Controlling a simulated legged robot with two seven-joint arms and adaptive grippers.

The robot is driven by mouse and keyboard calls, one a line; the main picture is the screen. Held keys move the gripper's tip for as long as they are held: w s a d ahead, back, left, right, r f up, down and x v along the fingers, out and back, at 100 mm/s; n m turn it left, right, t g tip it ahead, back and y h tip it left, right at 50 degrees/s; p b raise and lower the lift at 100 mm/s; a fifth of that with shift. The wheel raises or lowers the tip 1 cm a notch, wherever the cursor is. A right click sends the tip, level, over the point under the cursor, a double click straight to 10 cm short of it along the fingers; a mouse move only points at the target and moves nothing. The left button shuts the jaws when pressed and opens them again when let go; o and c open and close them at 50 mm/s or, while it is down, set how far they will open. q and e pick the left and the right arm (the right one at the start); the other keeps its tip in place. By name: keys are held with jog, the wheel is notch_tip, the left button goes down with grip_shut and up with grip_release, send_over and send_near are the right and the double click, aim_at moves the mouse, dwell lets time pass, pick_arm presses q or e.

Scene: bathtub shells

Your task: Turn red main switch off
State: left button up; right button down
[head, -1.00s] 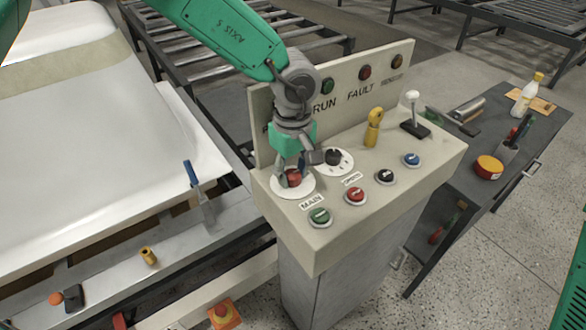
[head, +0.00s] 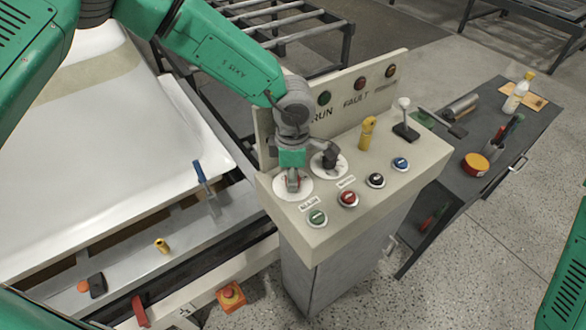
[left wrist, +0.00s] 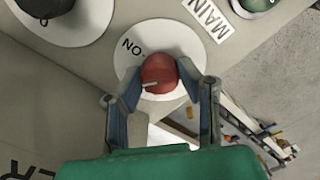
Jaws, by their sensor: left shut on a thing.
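The red main switch (left wrist: 160,70) is a round knob on a white disc, beside the MAIN label (left wrist: 207,14) on the control panel. In the head view my left gripper (head: 293,183) points down at the white disc (head: 306,191) and hides most of the red knob. My right gripper is not in view.
A black selector (head: 331,158) stands just behind the red switch. Green (head: 317,218), red (head: 348,198), black and blue buttons line the panel front. A yellow handle (head: 367,132) and white-knobbed lever (head: 404,120) stand right. A dark side table (head: 462,190) holds tools.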

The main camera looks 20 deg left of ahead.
pick_arm(q)
jog(key=n+p, duration=0.1)
jog(key=n, duration=0.2)
jog(key=shift+w+r+n+p, duration=0.1)
jog(key=shift+r+n+p, duration=0.05)
jog(key=shift+n+p, duration=0.85)
jog(key=shift+n, duration=1.2)
jog(key=o, duration=0.9)
jog(key=shift+o, duration=1.2)
jog(key=shift+w, duration=0.1)
notch_tip(320, 180, up, 12)
jog(key=shift+f, duration=0.2)
